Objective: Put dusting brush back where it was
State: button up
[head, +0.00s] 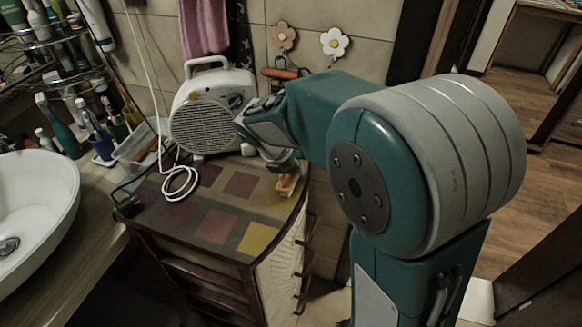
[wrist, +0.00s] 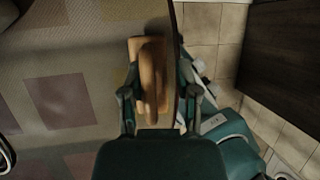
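The dusting brush, a small light-wood block with a raised handle, shows in the head view (head: 288,185) near the right edge of the cabinet top (head: 208,190). In the wrist view the brush (wrist: 150,75) lies lengthwise between the fingers of my gripper (wrist: 158,92). The fingers stand apart on either side of it, with a visible gap on the right; the left finger is very close to it. In the head view my gripper (head: 280,165) is just above the brush and partly hides it. Whether its underside rests on the top is hard to tell.
A white fan heater (head: 212,108) with a coiled white cable (head: 180,183) stands at the back of the cabinet. A white basin (head: 35,205) and toiletries are at left. Two flower hooks (head: 334,43) are on the tiled wall. The cabinet's front middle is clear.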

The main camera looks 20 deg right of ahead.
dwell(0.3)
jog(key=v, duration=1.2)
jog(key=s+d+m+t+y, duration=0.1)
jog(key=s+d+m+y, duration=0.1)
jog(key=s+m, duration=0.7)
jog(key=s+d+f+m+t+y, duration=0.1)
jog(key=s+m, duration=0.9)
jog(key=m, duration=1)
jog(key=shift+d+t+y, duration=0.45)
jog(key=shift+t+y, duration=0.15)
jog(key=shift+y, duration=0.1)
